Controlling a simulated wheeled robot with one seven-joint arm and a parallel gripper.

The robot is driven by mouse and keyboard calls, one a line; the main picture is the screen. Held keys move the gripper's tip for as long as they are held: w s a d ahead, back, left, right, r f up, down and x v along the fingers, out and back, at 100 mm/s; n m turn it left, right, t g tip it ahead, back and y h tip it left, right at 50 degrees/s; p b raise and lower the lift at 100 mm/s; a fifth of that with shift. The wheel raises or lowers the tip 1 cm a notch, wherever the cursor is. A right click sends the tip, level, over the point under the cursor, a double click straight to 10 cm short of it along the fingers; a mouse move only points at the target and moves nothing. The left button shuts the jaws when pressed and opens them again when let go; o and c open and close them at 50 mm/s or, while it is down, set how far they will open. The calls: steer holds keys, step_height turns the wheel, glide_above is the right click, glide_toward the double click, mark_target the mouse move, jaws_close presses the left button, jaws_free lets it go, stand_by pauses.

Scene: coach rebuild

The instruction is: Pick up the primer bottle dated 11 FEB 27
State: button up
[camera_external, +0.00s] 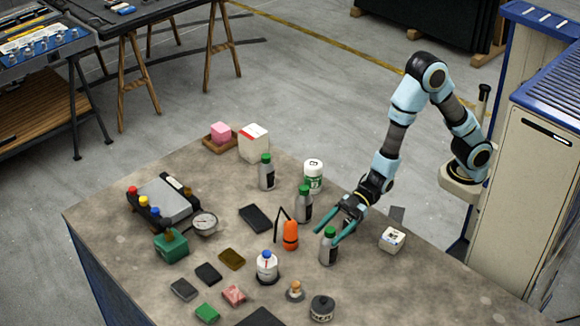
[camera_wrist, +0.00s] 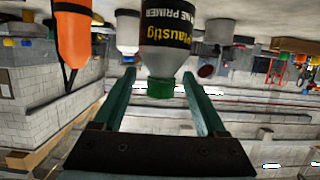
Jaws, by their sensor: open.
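Three grey bottles with green caps stand on the table: the near one (camera_external: 328,248), the middle one (camera_external: 304,206) and the far one (camera_external: 266,174). I cannot read a date on any of them. My gripper (camera_external: 325,227) is open, its teal fingers reaching down-left towards the near bottle. In the wrist view, which is upside down, a grey bottle (camera_wrist: 167,58) with a black label reading "PRIMER" and a green cap sits between the fingertips (camera_wrist: 159,76). It appears to be the near bottle. I cannot tell whether the fingers touch it.
An orange bottle (camera_external: 289,236) stands left of the near bottle. The table's right front is mostly clear.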

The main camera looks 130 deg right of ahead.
steer(key=shift+p+x, duration=0.55)
steer(key=shift+x, duration=1.15)
steer(key=shift+f, duration=0.15)
steer(key=shift+s, duration=0.1)
steer(key=shift+c, duration=0.2)
jaws_close()
